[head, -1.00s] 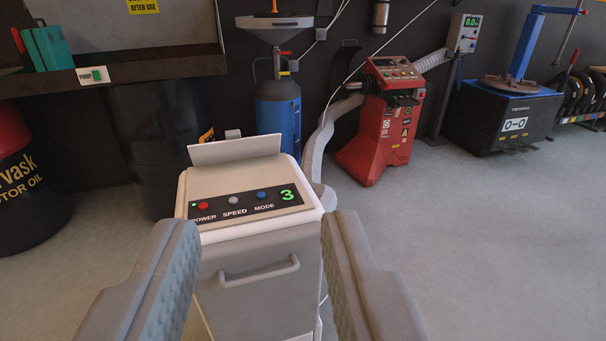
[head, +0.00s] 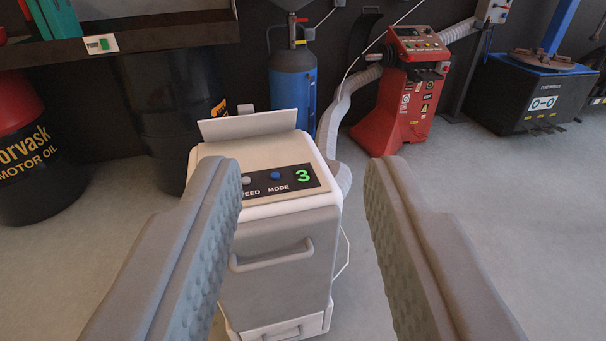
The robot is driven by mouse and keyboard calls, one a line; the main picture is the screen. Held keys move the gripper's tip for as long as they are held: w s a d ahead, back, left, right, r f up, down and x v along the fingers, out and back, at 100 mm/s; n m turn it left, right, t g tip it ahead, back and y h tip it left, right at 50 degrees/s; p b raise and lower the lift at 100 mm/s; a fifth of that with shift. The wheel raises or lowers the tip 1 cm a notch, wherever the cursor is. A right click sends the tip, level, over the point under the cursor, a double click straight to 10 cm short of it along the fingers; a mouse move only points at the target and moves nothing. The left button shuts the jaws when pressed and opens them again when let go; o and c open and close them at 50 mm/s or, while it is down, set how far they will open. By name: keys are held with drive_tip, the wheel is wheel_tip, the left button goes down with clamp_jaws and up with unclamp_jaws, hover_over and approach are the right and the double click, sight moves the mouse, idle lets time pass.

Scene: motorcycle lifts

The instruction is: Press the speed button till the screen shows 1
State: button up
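A white and grey cabinet machine (head: 280,255) stands in front of me with a control panel on its sloping top. Its screen (head: 303,175) shows a green 3. The grey speed button (head: 246,181) is partly visible beside my left finger, above a label cut to "EED". The blue mode button (head: 276,175) is to its right. The red power button is hidden behind the left finger. My gripper (head: 305,170) is open and empty, its fingers wide apart on either side of the panel in the picture. It appears short of the machine, touching nothing.
A raised white flap (head: 248,124) stands at the panel's back edge. A blue cylinder (head: 293,95) and a red machine (head: 405,95) with a hose (head: 345,110) stand behind. Dark oil drums (head: 30,165) are at left. The floor (head: 480,200) at right is clear.

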clamp_jaws()
idle(1.8)
